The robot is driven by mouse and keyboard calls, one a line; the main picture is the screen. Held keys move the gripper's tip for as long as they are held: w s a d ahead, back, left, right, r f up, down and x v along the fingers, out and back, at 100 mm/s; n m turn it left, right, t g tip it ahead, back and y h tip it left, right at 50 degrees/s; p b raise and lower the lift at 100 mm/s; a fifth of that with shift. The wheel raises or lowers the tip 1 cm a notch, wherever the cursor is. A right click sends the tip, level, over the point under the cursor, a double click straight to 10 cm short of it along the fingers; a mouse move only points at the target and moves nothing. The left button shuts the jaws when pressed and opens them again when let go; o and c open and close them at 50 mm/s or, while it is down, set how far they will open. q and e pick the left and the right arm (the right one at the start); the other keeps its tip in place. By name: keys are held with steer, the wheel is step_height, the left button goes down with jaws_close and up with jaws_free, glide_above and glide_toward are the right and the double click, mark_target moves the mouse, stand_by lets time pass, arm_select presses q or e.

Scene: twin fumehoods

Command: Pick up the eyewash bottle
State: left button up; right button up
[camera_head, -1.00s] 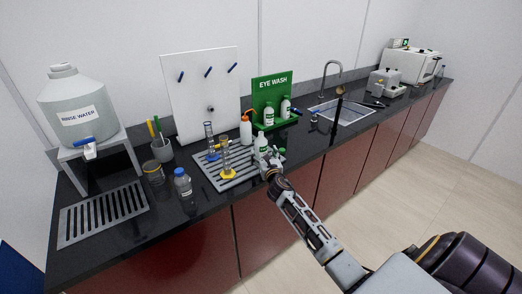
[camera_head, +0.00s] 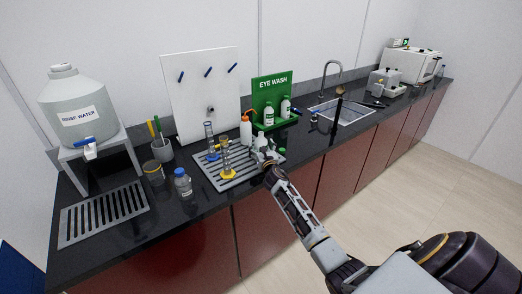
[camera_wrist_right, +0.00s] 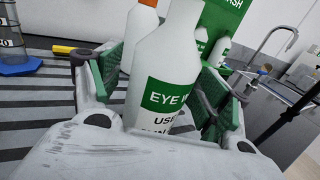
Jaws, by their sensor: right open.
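The eyewash bottle, white with a green label, stands upright in the right wrist view (camera_wrist_right: 168,72). It stands on the slotted drying rack (camera_head: 211,178). My right gripper (camera_head: 265,152) is open around it, with one green-padded finger on each side in the wrist view (camera_wrist_right: 165,95). The bottle's base is hidden by the gripper body, and whether the pads touch it I cannot tell. In the head view the gripper largely covers this bottle. Two similar bottles (camera_head: 269,114) stand at the green EYE WASH board (camera_head: 271,88). My left gripper is not in view.
A wash bottle with an orange top (camera_head: 246,131) stands close behind the gripper. A blue-capped bottle (camera_head: 183,183) is at the front left. The sink (camera_head: 345,112) lies to the right.

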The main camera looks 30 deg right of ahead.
mark_target(261, 132)
steer(key=shift+w, duration=0.15)
stand_by(0.4)
steer(key=c, duration=1.3)
steer(key=shift+c, duration=0.2)
steer(key=shift+r, duration=0.15)
steer(key=shift+d+r+p, duration=0.1)
steer(key=shift+r+p, duration=0.3)
steer(key=shift+r, duration=0.7)
step_height(261, 132, up, 7)
steer(key=shift+f+p, duration=0.1)
steer(key=shift+p, duration=0.6)
steer(key=shift+r, duration=0.4)
